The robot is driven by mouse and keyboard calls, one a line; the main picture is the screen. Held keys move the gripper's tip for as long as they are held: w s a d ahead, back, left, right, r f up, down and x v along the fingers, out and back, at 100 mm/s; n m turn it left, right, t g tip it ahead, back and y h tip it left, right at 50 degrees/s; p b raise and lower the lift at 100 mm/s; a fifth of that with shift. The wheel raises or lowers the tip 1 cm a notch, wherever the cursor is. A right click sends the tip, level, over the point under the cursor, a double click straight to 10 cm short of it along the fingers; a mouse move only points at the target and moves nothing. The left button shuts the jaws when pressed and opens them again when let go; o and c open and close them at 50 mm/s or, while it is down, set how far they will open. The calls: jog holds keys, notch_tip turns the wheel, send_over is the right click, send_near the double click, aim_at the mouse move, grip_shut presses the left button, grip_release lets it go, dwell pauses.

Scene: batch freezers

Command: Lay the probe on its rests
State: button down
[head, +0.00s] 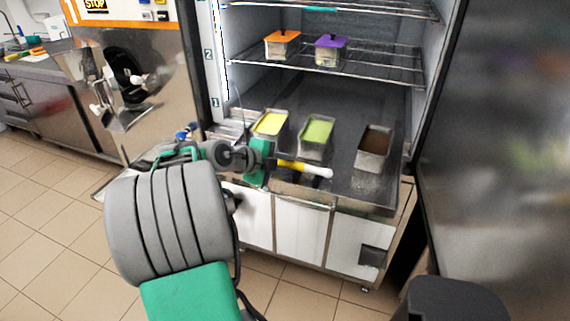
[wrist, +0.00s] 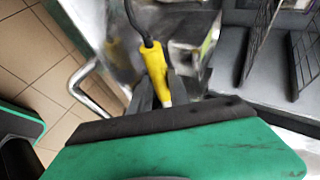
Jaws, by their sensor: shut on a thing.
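The probe shows in the wrist view as a yellow handle (wrist: 153,58) with a black cable running up from its far end. My gripper (wrist: 160,90) is shut on it, with the dark fingers on both sides. In the head view my gripper (head: 275,162) is in front of the open freezer cabinet, just before its lower front edge. A yellow bar with a white end (head: 300,167) sticks out to the right of its green palm; it seems to be the held probe. I cannot make out the rests.
Tubs with yellow (head: 270,123), green (head: 316,132) and brown (head: 374,142) contents stand on the cabinet floor. Lidded orange (head: 282,45) and purple (head: 331,50) tubs sit on a wire shelf above. A steel machine (head: 130,75) stands left.

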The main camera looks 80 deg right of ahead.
jog(key=shift+f, duration=0.25)
jog(key=c, duration=1.2)
grip_release()
jog(key=shift+c, duration=0.2)
jog(key=shift+o, duration=0.5)
jog(key=shift+a+f, duration=0.1)
jog(key=shift+f, duration=0.05)
jog(key=shift+b, duration=0.3)
jog(key=b+v, duration=0.1)
jog(key=v, duration=0.7)
jog(key=shift+r, duration=0.25)
